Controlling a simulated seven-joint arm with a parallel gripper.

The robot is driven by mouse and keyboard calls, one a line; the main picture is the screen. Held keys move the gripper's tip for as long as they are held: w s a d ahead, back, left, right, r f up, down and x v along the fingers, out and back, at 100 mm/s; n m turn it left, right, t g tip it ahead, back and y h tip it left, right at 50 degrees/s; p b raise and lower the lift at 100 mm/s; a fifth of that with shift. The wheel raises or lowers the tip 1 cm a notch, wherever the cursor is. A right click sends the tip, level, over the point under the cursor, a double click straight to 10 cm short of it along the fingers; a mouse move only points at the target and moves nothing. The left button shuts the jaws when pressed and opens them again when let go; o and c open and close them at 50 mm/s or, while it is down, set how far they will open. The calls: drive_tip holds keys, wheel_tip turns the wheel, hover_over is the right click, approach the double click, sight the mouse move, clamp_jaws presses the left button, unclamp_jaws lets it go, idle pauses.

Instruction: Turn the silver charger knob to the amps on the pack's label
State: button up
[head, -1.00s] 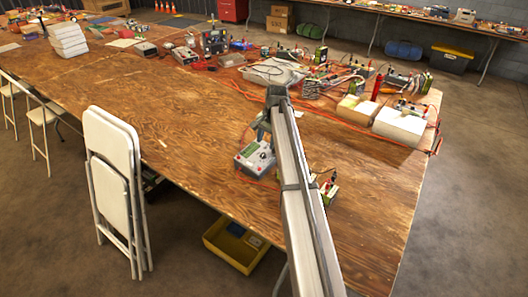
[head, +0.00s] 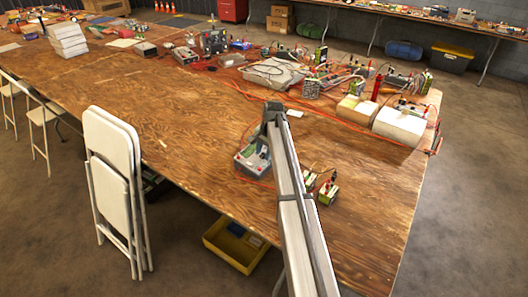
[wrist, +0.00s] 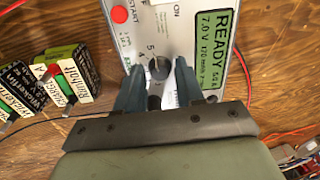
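The silver charger (head: 247,168) sits on the wooden table, partly behind my arm in the head view. In the wrist view, the charger face (wrist: 207,20) shows a dark round knob (wrist: 159,68) with a dial marked 5, 4, 3 along its left side; its pointer is hard to make out. My gripper (wrist: 160,70) is open, its two blue-grey fingers on either side of the knob with a gap visible. Two green, black and white packs, one (wrist: 72,83) with a red connector and one (wrist: 20,95) beside it, stand left; their label amps are not readable.
The charger has a red button (wrist: 119,14) and a green display (wrist: 213,50) reading READY, 7.0 V. Both packs also stand right of my arm in the head view (head: 327,192). The table's left middle is clear.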

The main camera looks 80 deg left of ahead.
clamp_jaws()
drive_tip(key=shift+n, duration=2.9)
drive_tip(key=shift+o, duration=1.2)
unclamp_jaws()
drive_tip(key=shift+r, duration=0.1)
